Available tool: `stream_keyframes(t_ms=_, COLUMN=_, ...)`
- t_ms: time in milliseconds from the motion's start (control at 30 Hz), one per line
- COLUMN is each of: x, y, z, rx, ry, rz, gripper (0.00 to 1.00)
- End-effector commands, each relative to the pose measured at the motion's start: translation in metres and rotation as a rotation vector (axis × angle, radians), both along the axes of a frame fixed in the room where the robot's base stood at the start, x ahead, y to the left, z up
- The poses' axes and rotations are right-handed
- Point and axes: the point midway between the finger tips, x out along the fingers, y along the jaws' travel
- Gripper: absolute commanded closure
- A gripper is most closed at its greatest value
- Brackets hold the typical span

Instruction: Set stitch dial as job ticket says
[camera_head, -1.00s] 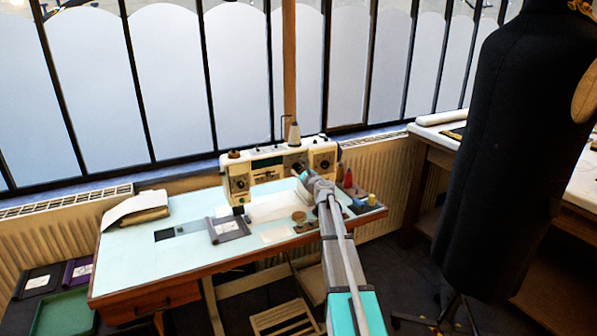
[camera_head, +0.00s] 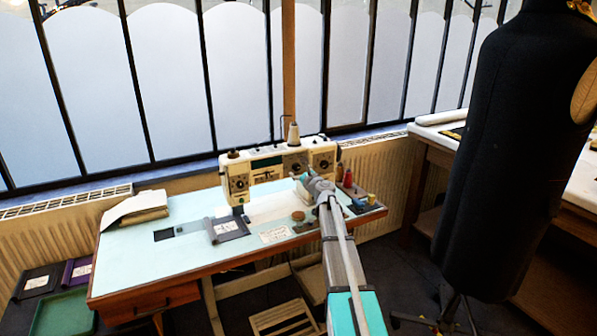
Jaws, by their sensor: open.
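A cream sewing machine (camera_head: 266,170) stands on the pale blue sewing table (camera_head: 130,262). Its front carries a left dial (camera_head: 239,183), a middle dial (camera_head: 294,164) and a right dial (camera_head: 323,162); their settings are too small to read. A white printed card (camera_head: 274,235) lies on the table in front of the machine. A dark folder with a white label (camera_head: 227,227) lies left of it; the print on both is unreadable. My gripper (camera_head: 304,184) is open and empty in front of the machine, just below the middle dial in the picture. Its fingers are small and partly hidden by my wrist.
A dark tray with thread spools (camera_head: 372,199) sits at the table's right end. A round tan object (camera_head: 298,215) lies near my arm. Folded cloth (camera_head: 137,210) lies at the left. A black dress form (camera_head: 500,150) stands close on the right.

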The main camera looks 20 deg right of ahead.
Motion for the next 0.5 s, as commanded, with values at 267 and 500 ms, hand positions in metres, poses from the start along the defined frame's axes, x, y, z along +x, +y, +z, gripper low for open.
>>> stream_keyframes(t_ms=267, x=-0.038, y=0.000, z=0.000, rx=0.000, ry=0.000, rz=-0.001, gripper=0.22)
stream_keyframes(t_ms=500, x=-0.078, y=-0.001, z=0.000, rx=0.000, ry=0.001, rz=-0.001, gripper=0.22)
